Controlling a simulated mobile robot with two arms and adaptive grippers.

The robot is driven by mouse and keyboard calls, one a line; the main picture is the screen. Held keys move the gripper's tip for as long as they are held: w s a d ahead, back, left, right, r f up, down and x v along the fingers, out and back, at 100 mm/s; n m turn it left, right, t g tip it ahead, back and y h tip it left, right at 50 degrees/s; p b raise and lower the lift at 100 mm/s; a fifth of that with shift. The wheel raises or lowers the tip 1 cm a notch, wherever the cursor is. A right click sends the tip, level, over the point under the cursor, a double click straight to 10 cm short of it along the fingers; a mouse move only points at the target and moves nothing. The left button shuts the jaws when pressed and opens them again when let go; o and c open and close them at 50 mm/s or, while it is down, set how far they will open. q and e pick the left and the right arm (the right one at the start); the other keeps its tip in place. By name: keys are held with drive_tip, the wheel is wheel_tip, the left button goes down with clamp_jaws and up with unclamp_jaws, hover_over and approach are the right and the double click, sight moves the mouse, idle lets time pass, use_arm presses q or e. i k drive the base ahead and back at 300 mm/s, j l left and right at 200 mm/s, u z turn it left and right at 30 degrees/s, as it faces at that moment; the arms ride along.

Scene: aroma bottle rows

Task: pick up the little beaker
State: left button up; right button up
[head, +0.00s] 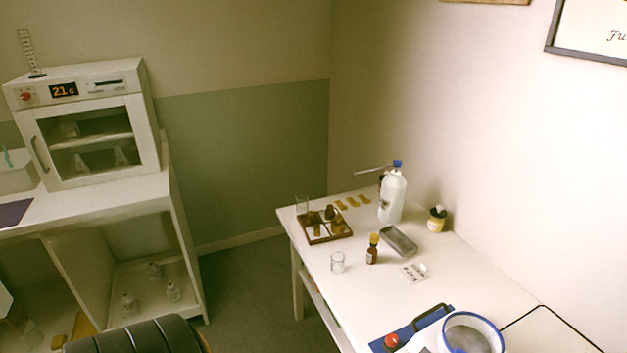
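A small clear glass beaker (338,262) stands upright on the white table (455,285), left of an amber bottle with a yellow cap (373,249). It looks empty, though it is small in the picture. A second clear glass vessel (301,203) stands farther back at the table's left edge, behind a brown divided tray. Neither of my grippers shows in the head view.
The brown divided tray (346,235) holds several dark bottles. A white wash bottle (392,197), grey tray (398,240) and small jar (437,219) stand behind. A blue-rimmed pot (470,333) is at the front. A cabinet oven (88,122) stands left, across a floor gap.

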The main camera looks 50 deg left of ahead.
sight(338, 259)
drive_tip(key=u, duration=1.45)
